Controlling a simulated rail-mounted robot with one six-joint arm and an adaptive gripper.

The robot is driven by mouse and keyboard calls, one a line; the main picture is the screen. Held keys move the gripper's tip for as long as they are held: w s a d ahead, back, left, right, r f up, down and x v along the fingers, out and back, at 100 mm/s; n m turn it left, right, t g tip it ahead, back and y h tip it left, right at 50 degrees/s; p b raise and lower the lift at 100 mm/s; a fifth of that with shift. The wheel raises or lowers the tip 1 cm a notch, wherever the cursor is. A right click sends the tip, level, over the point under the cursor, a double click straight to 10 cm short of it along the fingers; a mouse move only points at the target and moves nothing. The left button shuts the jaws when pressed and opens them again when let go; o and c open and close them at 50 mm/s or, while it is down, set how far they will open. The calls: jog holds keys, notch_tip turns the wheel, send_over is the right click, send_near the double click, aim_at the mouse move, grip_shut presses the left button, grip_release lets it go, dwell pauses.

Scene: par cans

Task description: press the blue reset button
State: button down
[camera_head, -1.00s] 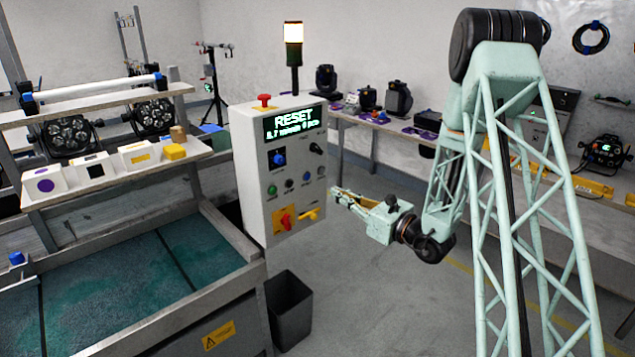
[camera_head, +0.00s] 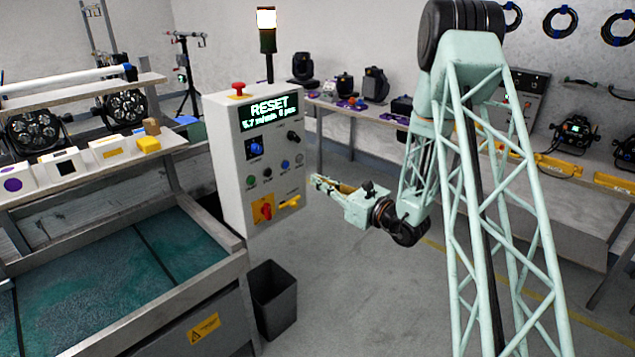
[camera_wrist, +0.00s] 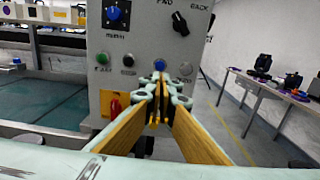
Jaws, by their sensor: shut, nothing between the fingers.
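The control box (camera_head: 232,200) is a light grey upright panel with a lit display (camera_head: 268,111) reading RESET. The blue button (camera_head: 285,165) is small and round, in a row with a green button (camera_head: 251,180), a black one (camera_head: 267,172) and a pale one (camera_head: 299,159). My gripper (camera_head: 314,181) is shut and empty, just right of the panel in the head view. In the wrist view the blue button (camera_wrist: 159,64) shows just above the closed fingertips (camera_wrist: 158,78). Whether they touch it, I cannot tell.
A blue rotary dial (camera_head: 255,148) and a black knob (camera_head: 293,137) sit above the button row. A black bin (camera_head: 273,300) stands on the floor. A teal-floored bath (camera_head: 180,255) lies left.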

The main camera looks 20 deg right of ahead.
aim_at(287, 165)
jog(key=shift+b+x, duration=0.7)
jog(key=shift+x, duration=5.6)
jog(key=shift+a, duration=0.1)
jog(key=shift+w+a+f, duration=0.1)
jog(key=shift+w+a, duration=0.2)
jog(key=shift+w, duration=0.25)
jog(key=shift+w+r, duration=0.15)
jog(key=shift+r, duration=0.05)
jog(key=shift+b, duration=0.3)
jog(key=shift+s+d, duration=0.15)
jog(key=shift+s, duration=0.25)
jog(key=v, duration=1.3)
jog(key=shift+s+d, duration=0.2)
